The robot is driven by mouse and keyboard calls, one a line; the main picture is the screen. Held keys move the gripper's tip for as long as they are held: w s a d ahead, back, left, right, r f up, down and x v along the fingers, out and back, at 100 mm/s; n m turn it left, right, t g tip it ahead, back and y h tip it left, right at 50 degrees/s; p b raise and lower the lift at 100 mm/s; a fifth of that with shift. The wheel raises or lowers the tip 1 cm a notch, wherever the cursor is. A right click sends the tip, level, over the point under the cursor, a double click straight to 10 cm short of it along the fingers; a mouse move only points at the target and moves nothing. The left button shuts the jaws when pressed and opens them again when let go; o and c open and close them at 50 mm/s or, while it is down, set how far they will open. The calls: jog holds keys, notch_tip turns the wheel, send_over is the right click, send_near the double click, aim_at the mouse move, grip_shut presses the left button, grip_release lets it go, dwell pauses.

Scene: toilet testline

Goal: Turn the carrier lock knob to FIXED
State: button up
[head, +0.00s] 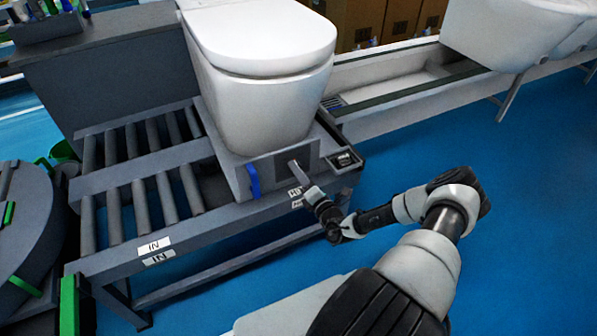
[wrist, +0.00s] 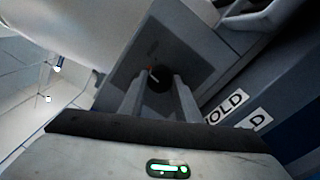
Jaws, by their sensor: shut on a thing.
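The carrier lock knob (wrist: 159,84) is a small black round knob with a red and white mark, on a dark plate (wrist: 170,55) on the carrier's side. My gripper (wrist: 161,79) has one finger on each side of the knob and is shut on it. In the head view my gripper (head: 294,165) reaches the dark plate on the front of the grey carrier (head: 233,174), and the knob is hidden there. The knob's plate lettering is too small to read, so I cannot tell its setting.
A white toilet (head: 265,100) stands on the carrier. A blue handle (head: 253,180) is left of the plate. The roller conveyor (head: 150,205) bears an IN label (head: 154,246); a HOLD label (wrist: 226,107) is beside my gripper. Blue floor at right is clear.

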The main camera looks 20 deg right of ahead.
jog(key=m, duration=0.6)
jog(key=shift+a+m, duration=0.1)
jog(key=shift+m, duration=0.3)
dwell(0.3)
jog(key=o, duration=1.1)
jog(key=shift+c, duration=0.2)
jog(key=shift+s, duration=0.1)
jog(key=s+p, duration=0.2)
jog(key=s, duration=1.5)
jog(key=shift+s+d+f, duration=0.15)
jog(key=shift+d+f, duration=0.2)
jog(key=shift+d, duration=0.05)
